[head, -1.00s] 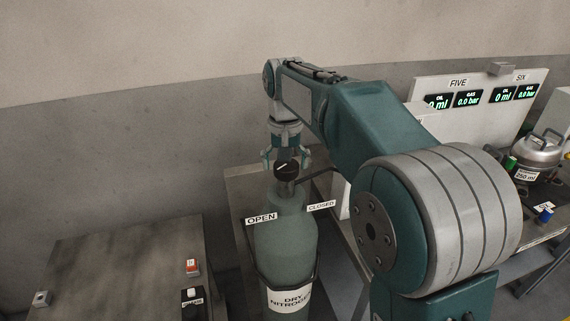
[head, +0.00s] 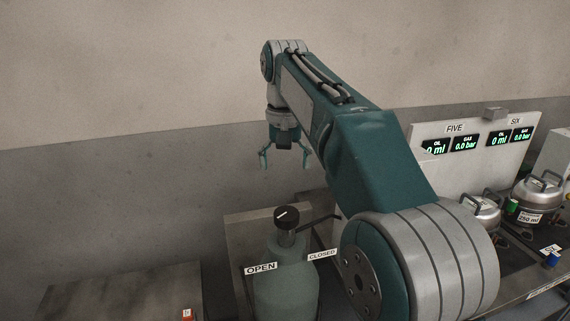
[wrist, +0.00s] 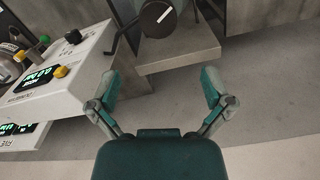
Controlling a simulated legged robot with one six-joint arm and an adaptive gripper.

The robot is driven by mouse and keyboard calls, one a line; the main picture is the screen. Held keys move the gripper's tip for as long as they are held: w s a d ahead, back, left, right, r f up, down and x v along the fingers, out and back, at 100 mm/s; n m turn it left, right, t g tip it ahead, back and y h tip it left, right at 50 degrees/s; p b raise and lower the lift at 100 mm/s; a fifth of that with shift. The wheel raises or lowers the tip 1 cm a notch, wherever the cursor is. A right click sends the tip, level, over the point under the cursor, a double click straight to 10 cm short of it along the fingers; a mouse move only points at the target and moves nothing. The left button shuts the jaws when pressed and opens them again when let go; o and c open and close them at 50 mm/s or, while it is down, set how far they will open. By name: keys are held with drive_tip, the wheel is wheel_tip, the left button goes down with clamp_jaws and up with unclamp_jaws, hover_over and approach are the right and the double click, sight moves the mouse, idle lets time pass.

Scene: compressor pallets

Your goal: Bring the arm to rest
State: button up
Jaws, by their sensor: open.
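My gripper (head: 285,158) hangs open and empty from my raised arm in the head view, above and apart from the black valve knob (head: 287,216). In the wrist view, my gripper (wrist: 160,88) has its two teal fingers spread wide with nothing between them. The knob (wrist: 158,18) shows beyond the fingertips at the top edge, with a white line across it. The knob sits on a green-grey gas bottle (head: 283,285), between an OPEN sign (head: 261,268) and a CLOSED sign (head: 322,255).
A white panel (head: 515,160) marked FIVE and SIX stands on the right, with compressors (head: 540,195) in front. A grey table (head: 120,288) is at the lower left. A plain wall is behind my arm; the space left of the gripper is clear.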

drive_tip(key=s+d+f+t, duration=0.2)
drive_tip(key=s+d+f, duration=0.1)
drive_tip(key=s, duration=0.5)
drive_tip(key=s+d+f+t, duration=0.1)
drive_tip(key=s+d+f, duration=0.3)
drive_tip(key=s, duration=0.5)
drive_tip(key=s+d+f+t, duration=0.2)
drive_tip(key=s+d+f, duration=0.1)
drive_tip(key=s+f, duration=0.4)
drive_tip(key=shift+s+d+f+n+t, duration=0.2)
drive_tip(key=shift+s+d+n+t, duration=0.15)
drive_tip(key=shift+s, duration=0.75)
